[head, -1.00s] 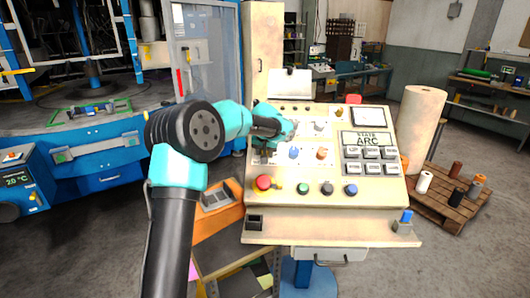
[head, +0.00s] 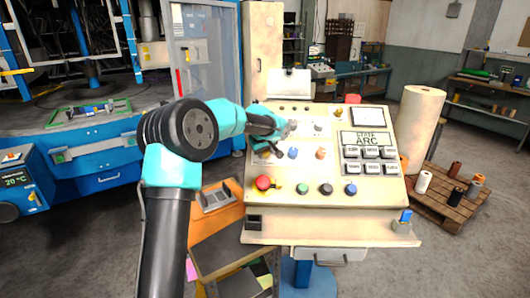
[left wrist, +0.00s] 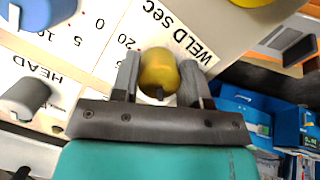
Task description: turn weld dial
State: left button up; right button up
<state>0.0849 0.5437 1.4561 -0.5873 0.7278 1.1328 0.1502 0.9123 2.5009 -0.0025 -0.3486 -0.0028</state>
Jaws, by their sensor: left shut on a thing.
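A yellow dial knob (left wrist: 158,72) sits between the two fingers of my left gripper (left wrist: 160,82) in the left wrist view, with both fingers pressed against its sides. The printed words WELD SEC (left wrist: 183,32) and scale numbers stand beside it on the panel. In the head view my left gripper (head: 286,133) reaches over the left part of the cream control panel (head: 300,210), and the arm and fingers hide the knob there. My right gripper is not in view.
In the left wrist view a blue knob (left wrist: 45,12) and a grey knob (left wrist: 25,98) sit close by on the left. In the head view a red button (head: 263,183) and several coloured buttons line the lower panel.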

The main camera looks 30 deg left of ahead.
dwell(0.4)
pick_arm(q)
jog(key=o, duration=0.9)
jog(key=shift+o, duration=0.2)
jog(key=shift+r, duration=0.1)
jog(key=v, duration=1.7)
jog(key=shift+s, duration=0.2)
